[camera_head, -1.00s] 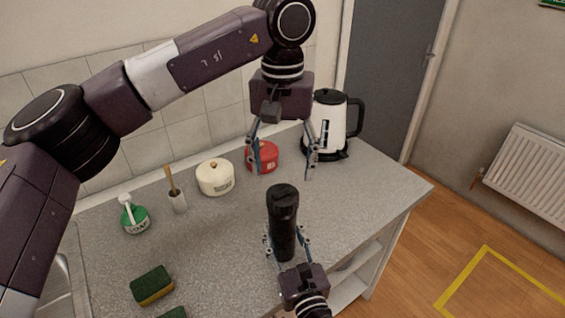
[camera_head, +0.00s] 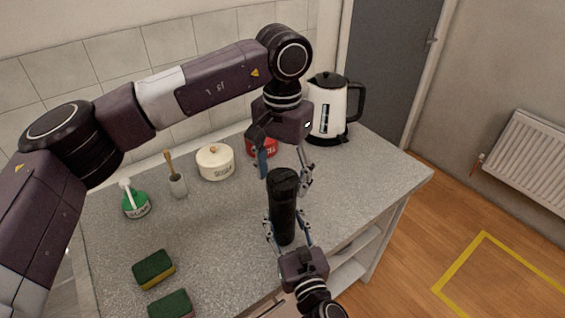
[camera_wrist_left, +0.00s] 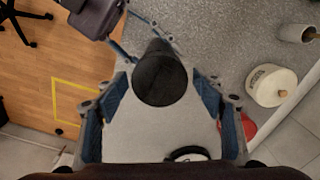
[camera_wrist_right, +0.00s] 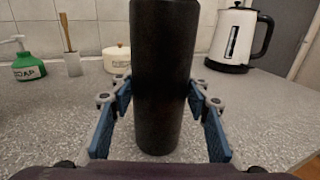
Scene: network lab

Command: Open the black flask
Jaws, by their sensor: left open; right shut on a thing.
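The black flask (camera_head: 284,212) stands upright over the grey counter in the head view, with its dark cap (camera_head: 284,180) on top. My right gripper (camera_head: 288,240) is shut on the flask's lower body; its blue fingers flank the flask (camera_wrist_right: 164,80) in the right wrist view. My left gripper (camera_head: 285,182) is open and points down above the cap. In the left wrist view the round cap (camera_wrist_left: 159,80) lies between the spread fingers, with gaps on both sides. I cannot tell how far below the fingertips it is.
A white kettle (camera_head: 328,108), a red tin (camera_head: 262,146) and a cream pot (camera_head: 215,163) stand behind. A green soap bottle (camera_head: 135,203), a brush holder (camera_head: 178,186) and two sponges (camera_head: 154,268) are to the left. The counter (camera_head: 225,235) left of the flask is clear.

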